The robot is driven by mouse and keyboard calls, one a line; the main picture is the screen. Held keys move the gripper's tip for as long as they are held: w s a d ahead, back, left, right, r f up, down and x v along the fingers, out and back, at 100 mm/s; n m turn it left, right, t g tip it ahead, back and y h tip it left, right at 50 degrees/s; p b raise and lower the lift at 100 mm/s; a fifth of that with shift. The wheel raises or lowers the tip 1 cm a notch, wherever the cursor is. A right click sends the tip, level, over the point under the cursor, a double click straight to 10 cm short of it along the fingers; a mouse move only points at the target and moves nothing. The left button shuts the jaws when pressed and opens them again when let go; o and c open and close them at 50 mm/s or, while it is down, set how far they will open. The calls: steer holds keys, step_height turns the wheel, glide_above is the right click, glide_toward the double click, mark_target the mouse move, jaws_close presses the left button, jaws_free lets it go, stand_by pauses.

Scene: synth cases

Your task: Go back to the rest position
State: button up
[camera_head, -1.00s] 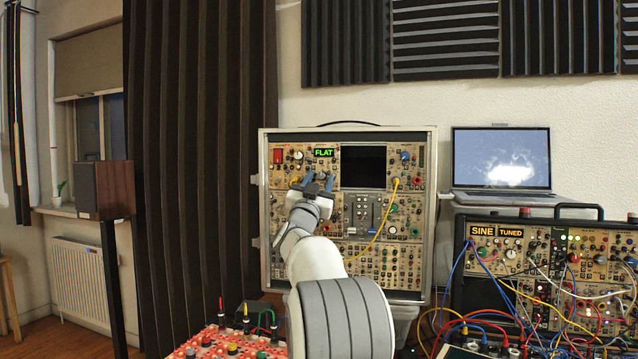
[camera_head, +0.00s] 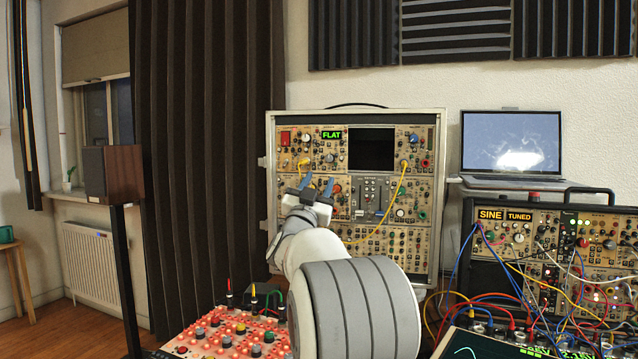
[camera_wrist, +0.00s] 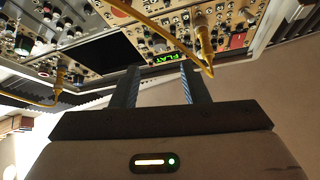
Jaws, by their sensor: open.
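My gripper (camera_head: 317,185) is open, with nothing between its two blue-grey fingers. It stands in front of the upright synth case (camera_head: 443,200), over the left middle of its panel. In the wrist view my fingers (camera_wrist: 159,85) point toward the panel and a gap shows between them. A yellow cable (camera_head: 375,238) has one plug (camera_head: 303,163) at the panel's upper left, just above my fingers, and another (camera_head: 404,164) right of the dark screen. My gripper and arm hide part of the lower panel. The green display (camera_head: 331,135) reads FLAT.
A second synth case (camera_head: 590,199) with many cables stands at right, below a laptop (camera_head: 511,143). A red-lit board with knobs (camera_head: 205,341) lies at front left. A speaker (camera_head: 111,173) on a stand is at far left. A dark curtain (camera_head: 209,130) hangs behind.

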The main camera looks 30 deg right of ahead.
steer(key=s+a+f+n+y+p, duration=0.2)
steer(key=a+n+y+p, duration=0.35)
steer(key=a+y, duration=0.3)
steer(key=s+a+f+n+y+p, duration=0.2)
steer(key=a+n+y+p, duration=0.3)
steer(key=a+y+p, duration=0.4)
steer(key=s+a+f+n+g+p, duration=0.1)
steer(key=s+a+f+g+p, duration=0.1)
steer(key=s, duration=0.8)
steer(key=s+a+f+n+g+y+p, duration=0.1)
steer(key=s+a+f+g+p, duration=0.2)
steer(key=s, duration=0.7)
steer(key=s+a+f+n+g+p, duration=0.1)
steer(key=s+a+f+g+p, duration=0.1)
steer(key=s+a+f+g, duration=0.3)
steer(key=s+g, duration=0.3)
steer(key=s, duration=0.3)
steer(key=shift+a+f+y+p, duration=0.15)
steer(key=shift+f+y+p, duration=0.2)
steer(key=shift+p, duration=0.05)
